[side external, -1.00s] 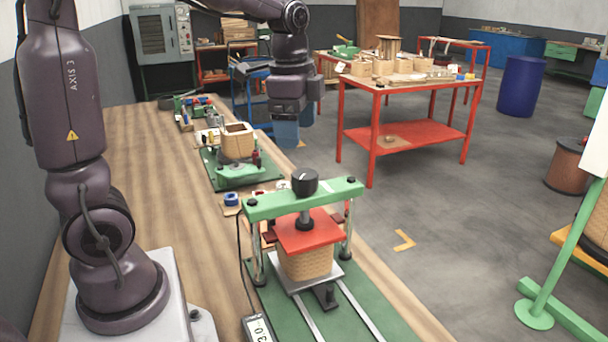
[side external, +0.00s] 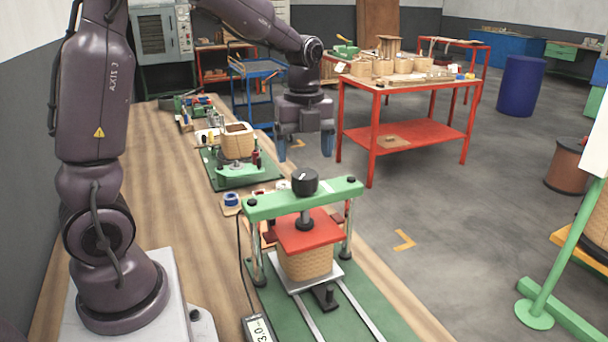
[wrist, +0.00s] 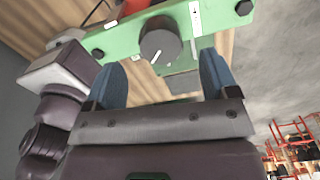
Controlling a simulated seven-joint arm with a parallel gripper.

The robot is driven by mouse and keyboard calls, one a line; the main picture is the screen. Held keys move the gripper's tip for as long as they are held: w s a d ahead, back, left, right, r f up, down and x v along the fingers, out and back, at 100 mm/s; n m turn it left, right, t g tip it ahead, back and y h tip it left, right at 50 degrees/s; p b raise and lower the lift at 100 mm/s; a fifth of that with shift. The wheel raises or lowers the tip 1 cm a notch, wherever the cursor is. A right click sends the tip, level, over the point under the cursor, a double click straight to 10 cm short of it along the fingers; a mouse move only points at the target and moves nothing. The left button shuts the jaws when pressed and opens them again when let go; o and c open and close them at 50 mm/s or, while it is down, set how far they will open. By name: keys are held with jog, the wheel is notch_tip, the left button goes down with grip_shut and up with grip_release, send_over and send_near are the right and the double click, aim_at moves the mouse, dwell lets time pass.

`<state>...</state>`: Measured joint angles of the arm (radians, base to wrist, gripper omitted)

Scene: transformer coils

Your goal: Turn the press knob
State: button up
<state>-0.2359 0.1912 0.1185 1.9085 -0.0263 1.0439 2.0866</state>
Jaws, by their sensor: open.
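The black press knob (side external: 304,181) sits on top of the green crossbar (side external: 270,204) of the press. Below the crossbar, a red plate (side external: 300,236) rests on a woven tan coil block (side external: 306,263). My gripper (side external: 304,150) is open and empty, with its blue fingers pointing down, behind and above the knob in the side view. In the wrist view, the knob (wrist: 160,42) with a white pointer line shows beyond the gap between my two blue fingers (wrist: 163,75). The fingers are apart from the knob.
The press stands on a green base (side external: 350,318) on the wooden bench (side external: 150,200). A second green fixture with a wooden coil former (side external: 237,142) stands farther back. A blue tape roll (side external: 231,198) lies near the press. A red table (side external: 400,90) with several wooden parts stands beyond.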

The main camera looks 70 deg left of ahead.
aim_at(304, 173)
notch_tip(304, 173, down, 6)
jog(key=shift+r, duration=0.15)
jog(key=c, duration=0.9)
jog(key=shift+n, duration=0.4)
